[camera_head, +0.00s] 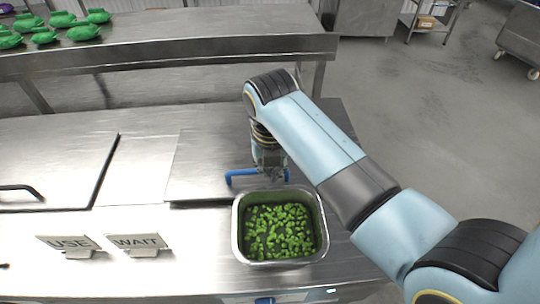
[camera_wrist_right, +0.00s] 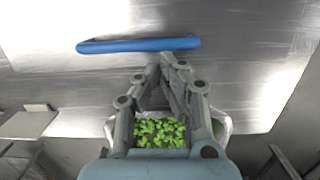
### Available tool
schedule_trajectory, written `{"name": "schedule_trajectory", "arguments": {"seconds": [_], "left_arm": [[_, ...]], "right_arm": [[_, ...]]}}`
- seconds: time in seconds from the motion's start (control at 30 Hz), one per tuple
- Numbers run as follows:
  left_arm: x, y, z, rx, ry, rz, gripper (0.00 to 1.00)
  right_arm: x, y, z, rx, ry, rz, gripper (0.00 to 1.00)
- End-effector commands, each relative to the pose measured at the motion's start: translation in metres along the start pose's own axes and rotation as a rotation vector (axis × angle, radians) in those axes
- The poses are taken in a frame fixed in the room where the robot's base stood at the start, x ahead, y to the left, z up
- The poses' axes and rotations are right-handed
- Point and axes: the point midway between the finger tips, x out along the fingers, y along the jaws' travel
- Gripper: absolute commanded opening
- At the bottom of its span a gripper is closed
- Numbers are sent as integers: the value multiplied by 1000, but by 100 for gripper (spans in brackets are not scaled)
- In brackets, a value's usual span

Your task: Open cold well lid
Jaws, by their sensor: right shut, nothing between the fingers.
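A flat steel lid (camera_head: 208,160) with a blue bar handle (camera_head: 240,174) lies on the counter, with a dark line along its front edge. The handle also shows in the wrist view (camera_wrist_right: 138,46), at the top. My right gripper (camera_head: 270,172) is at the right part of the handle, partly hiding it in the head view. In the wrist view my right gripper (camera_wrist_right: 172,68) is shut and empty, its tips close to the right part of the handle. I cannot tell whether they touch it. My left gripper is not in view.
A steel pan (camera_head: 237,244) of green pieces stands just in front of the gripper. Signs reading USE (camera_head: 68,243) and WAIT (camera_head: 138,241) stand left of it. A black-handled lid (camera_head: 60,150) lies left.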

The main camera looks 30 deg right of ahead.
Motion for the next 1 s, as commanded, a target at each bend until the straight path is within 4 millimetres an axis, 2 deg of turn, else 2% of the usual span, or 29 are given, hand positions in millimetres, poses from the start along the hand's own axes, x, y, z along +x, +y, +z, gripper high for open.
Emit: {"name": "schedule_trajectory", "arguments": {"seconds": [0.2,1.0], "left_arm": [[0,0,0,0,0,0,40],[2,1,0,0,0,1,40]], "right_arm": [[14,0,0,1,0,0,0],[12,2,5,1,7,0,0]]}}
